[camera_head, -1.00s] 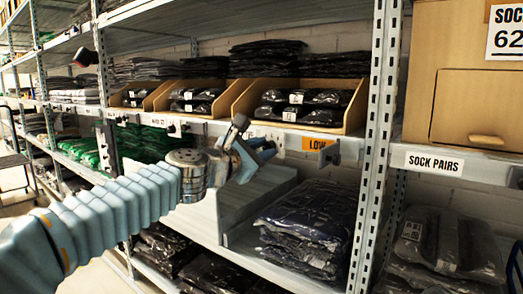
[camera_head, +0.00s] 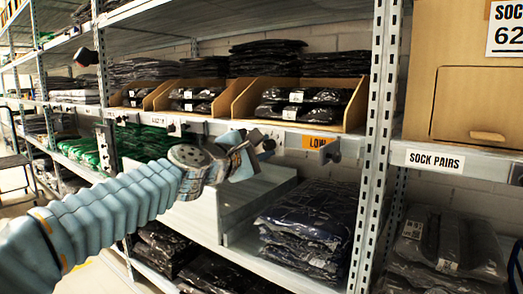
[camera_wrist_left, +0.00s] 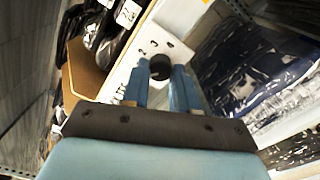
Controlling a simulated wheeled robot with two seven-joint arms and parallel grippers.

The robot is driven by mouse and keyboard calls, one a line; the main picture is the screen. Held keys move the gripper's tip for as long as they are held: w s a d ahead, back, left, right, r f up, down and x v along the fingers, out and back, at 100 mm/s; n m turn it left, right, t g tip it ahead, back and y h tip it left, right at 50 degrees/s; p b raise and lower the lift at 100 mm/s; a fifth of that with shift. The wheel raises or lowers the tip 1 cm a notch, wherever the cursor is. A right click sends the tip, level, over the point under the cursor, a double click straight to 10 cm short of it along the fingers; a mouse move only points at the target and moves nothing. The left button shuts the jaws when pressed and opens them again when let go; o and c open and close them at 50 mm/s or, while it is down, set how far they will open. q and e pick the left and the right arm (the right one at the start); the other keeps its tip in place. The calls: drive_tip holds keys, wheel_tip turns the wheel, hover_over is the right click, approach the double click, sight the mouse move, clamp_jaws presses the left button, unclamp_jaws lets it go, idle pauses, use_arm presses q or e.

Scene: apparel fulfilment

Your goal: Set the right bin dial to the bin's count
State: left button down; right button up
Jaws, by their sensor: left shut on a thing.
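The right bin (camera_head: 240,106) is an open wooden bin on the middle shelf, holding several dark wrapped packs (camera_head: 296,97) with white tags. My left gripper (camera_head: 262,146) is at the shelf's front edge below this bin. In the left wrist view, its two blue fingers (camera_wrist_left: 160,78) are closed on a dark round dial knob (camera_wrist_left: 160,67), one finger on each side. The knob sits on a white plate (camera_wrist_left: 178,28) with printed numbers, of which 2 and 3 can be read. The knob's pointer direction cannot be made out. My right gripper is not clearly in view.
An orange LOW label (camera_head: 318,142) and another dark knob (camera_head: 329,153) are on the shelf edge just right of the gripper. A perforated upright post (camera_head: 376,140) stands further right. Dark wrapped garments (camera_head: 305,225) lie on the shelf below.

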use_arm(q)
drive_tip(key=m+b, duration=0.1)
drive_tip(key=m, duration=0.4)
drive_tip(key=shift+f+m, duration=0.1)
drive_tip(key=shift+m, duration=0.2)
drive_tip(key=shift+m+b, duration=0.4)
drive_tip(key=shift+m, duration=1.8)
drive_tip(key=c, duration=0.9)
unclamp_jaws()
drive_tip(key=shift+o, duration=0.2)
drive_tip(key=b+v, duration=0.3)
drive_tip(key=v, duration=1)
drive_tip(key=shift+s+a, duration=0.25)
drive_tip(key=shift+s, duration=0.1)
